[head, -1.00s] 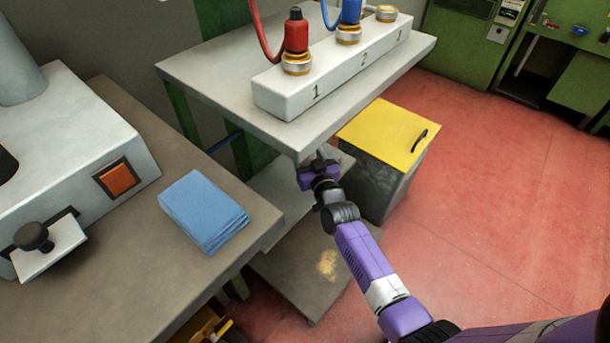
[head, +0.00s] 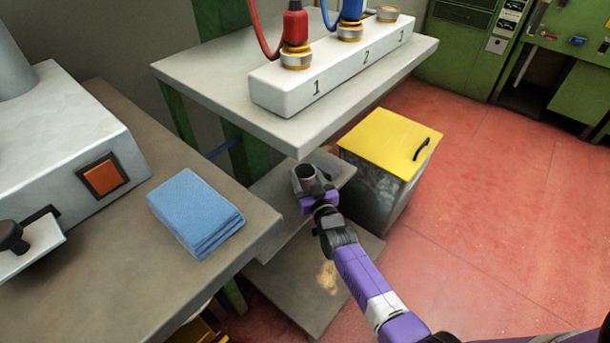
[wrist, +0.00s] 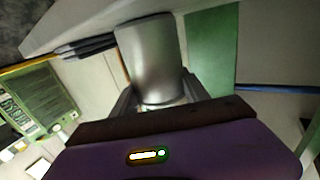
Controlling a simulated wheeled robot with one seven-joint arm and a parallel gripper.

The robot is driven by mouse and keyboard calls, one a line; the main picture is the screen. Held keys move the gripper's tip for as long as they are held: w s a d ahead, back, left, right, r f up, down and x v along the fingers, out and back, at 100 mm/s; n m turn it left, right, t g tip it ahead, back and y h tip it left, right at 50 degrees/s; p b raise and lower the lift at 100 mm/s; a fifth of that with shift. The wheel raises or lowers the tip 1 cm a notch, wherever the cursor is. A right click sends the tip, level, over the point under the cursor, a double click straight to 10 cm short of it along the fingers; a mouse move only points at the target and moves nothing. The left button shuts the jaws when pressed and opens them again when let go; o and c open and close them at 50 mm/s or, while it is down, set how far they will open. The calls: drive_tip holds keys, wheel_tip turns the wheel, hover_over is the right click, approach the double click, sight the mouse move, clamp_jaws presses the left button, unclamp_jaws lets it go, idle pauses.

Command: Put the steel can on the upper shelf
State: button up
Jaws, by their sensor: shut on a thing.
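The steel can (head: 303,173) is a grey, open-topped cylinder. My gripper (head: 311,195) is shut on it and holds it roughly upright, just off the front corner of the bench top. The upper shelf (head: 272,238) is the grey board under the bench top; in the head view the can and gripper overlap it, and I cannot tell whether the can touches it. In the wrist view the can (wrist: 150,60) stands between the two fingers of my gripper (wrist: 160,98); its lower end is partly hidden by the gripper.
The bench top (head: 200,80) overhangs the shelf and carries a white numbered block (head: 330,75). A lower shelf (head: 310,295) lies beneath. A yellow-lidded bin (head: 390,138) stands close on the right. A grey counter (head: 120,265) with blue cloths (head: 195,212) is at left.

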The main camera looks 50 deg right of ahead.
drive_tip(key=o, duration=1.4)
drive_tip(key=shift+f, duration=0.1)
